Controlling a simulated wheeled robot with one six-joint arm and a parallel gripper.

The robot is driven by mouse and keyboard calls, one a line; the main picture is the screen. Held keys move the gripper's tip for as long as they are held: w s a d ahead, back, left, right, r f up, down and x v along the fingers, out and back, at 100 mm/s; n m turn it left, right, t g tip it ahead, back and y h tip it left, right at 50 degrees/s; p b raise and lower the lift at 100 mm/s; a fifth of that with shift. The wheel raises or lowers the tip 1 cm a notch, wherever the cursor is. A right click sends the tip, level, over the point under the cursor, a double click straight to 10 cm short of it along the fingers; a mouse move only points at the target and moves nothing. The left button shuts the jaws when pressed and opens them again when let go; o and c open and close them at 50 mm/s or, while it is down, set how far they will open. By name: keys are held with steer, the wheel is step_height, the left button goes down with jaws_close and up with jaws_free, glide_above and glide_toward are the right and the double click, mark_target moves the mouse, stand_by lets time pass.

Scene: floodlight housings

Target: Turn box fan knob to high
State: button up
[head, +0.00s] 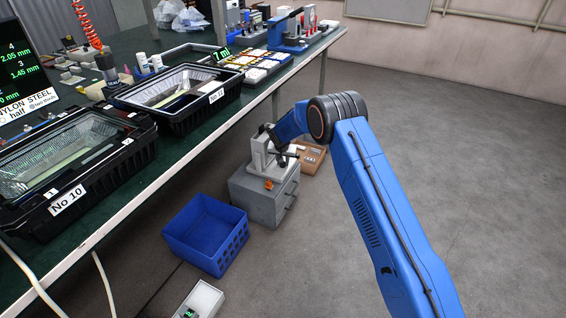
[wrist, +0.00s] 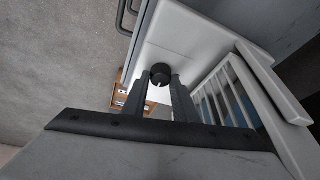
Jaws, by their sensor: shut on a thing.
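The box fan's round black knob (wrist: 160,72) sits on a pale panel of the fan (wrist: 185,35) in the wrist view. A small light mark shows on the knob's lower edge; I cannot read any settings. My gripper (wrist: 161,88) has its two dark fingers on either side of the knob, shut on it. The fan's slatted grille is to the right of the knob. In the head view the pale grey fan (head: 257,150) seems to stand on a grey drawer cabinet (head: 262,207), with my gripper (head: 283,155) at its right side; the knob is too small to make out there.
A blue crate (head: 207,236) and a white box (head: 203,300) are on the floor left of the cabinet. A brown box (head: 311,157) sits behind it. The green workbench (head: 180,150) with black trays runs along the left. The floor at right is clear.

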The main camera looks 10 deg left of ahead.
steer(key=shift+m, duration=0.5)
steer(key=o, duration=1)
steer(key=shift+o, duration=0.2)
steer(key=v, duration=1.7)
steer(key=shift+a+r, duration=0.2)
steer(key=shift+a, duration=0.15)
